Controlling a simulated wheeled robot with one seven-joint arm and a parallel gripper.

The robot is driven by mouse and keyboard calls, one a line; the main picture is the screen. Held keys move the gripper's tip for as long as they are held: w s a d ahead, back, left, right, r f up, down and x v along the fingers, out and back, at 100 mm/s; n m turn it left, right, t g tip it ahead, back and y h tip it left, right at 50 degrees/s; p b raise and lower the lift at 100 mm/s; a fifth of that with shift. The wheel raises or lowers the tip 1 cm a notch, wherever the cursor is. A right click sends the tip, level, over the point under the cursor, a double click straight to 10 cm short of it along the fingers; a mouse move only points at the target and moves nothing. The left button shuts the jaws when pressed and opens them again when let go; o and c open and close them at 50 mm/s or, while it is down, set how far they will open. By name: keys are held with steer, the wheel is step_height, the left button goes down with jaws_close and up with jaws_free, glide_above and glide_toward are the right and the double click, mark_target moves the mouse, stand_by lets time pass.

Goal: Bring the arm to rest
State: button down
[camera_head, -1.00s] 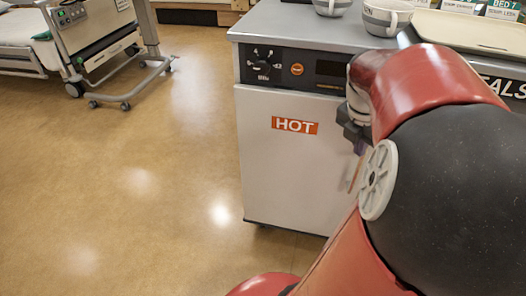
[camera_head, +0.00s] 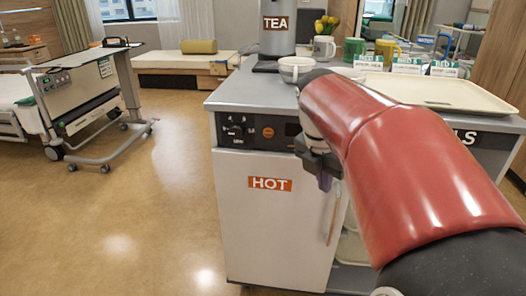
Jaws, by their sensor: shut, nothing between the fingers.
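My arm (camera_head: 400,150) is red and black and reaches in from the lower right, in front of the trolley. My gripper (camera_head: 325,182) is at the arm's far end, partly hidden by the red link. It points down in front of the trolley's white door, just below the control panel. It is shut and holds nothing.
The trolley (camera_head: 228,99) has a HOT door label. A cup (camera_head: 296,68), a TEA urn (camera_head: 278,35), mugs and a beige tray (camera_head: 440,92) stand on top. A bed (camera_head: 20,105) and overbed table (camera_head: 95,57) are left. Floor (camera_head: 160,200) between is clear.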

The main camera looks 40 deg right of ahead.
steer(key=a+f+m+t+y, duration=0.1)
steer(key=a+f+m+t, duration=0.1)
steer(key=a+m, duration=0.7)
steer(key=a+f+m+t+y, duration=0.1)
steer(key=a+f+m+t, duration=0.2)
steer(key=a+m, duration=0.7)
steer(key=a+f, duration=0.1)
steer(key=a, duration=0.5)
steer(key=shift+s+a+f+y, duration=0.15)
steer(key=shift+a+f+y, duration=0.05)
steer(key=shift+f+y, duration=0.2)
